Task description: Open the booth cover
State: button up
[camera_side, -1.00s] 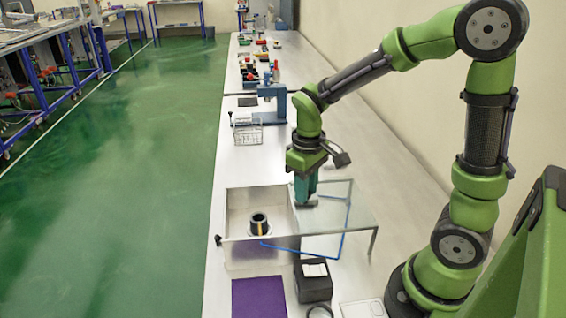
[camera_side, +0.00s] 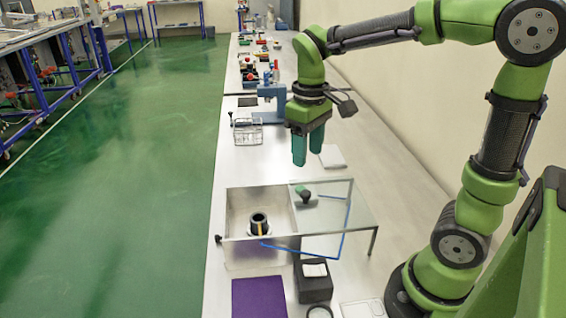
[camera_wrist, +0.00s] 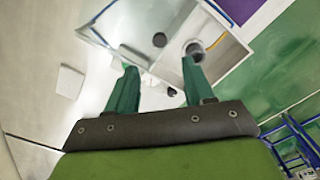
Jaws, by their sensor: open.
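The booth is a metal box (camera_side: 237,256) on the bench, open at the top over its left part. A black cylinder (camera_side: 258,223) with a yellow mark stands inside.
A purple mat (camera_side: 259,297) and a black block (camera_side: 314,284) lie in front of the booth. A blue tube (camera_side: 305,251) runs by the cover. A wire rack (camera_side: 247,133) and a blue press stand (camera_side: 272,95) are behind. A white tile (camera_side: 331,157) lies right of my gripper.

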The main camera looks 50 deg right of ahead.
notch_tip(320, 180, up, 7)
jog(key=shift+f, duration=0.15)
dwell(0.4)
jog(key=s+a+f+m+t+y, duration=0.2)
jog(key=s+a+f+m+t, duration=0.2)
jog(key=s+t, duration=0.3)
jog(key=shift+s+a+f, duration=0.25)
jog(key=shift+s+a, duration=0.2)
jog(key=shift+s, duration=0.05)
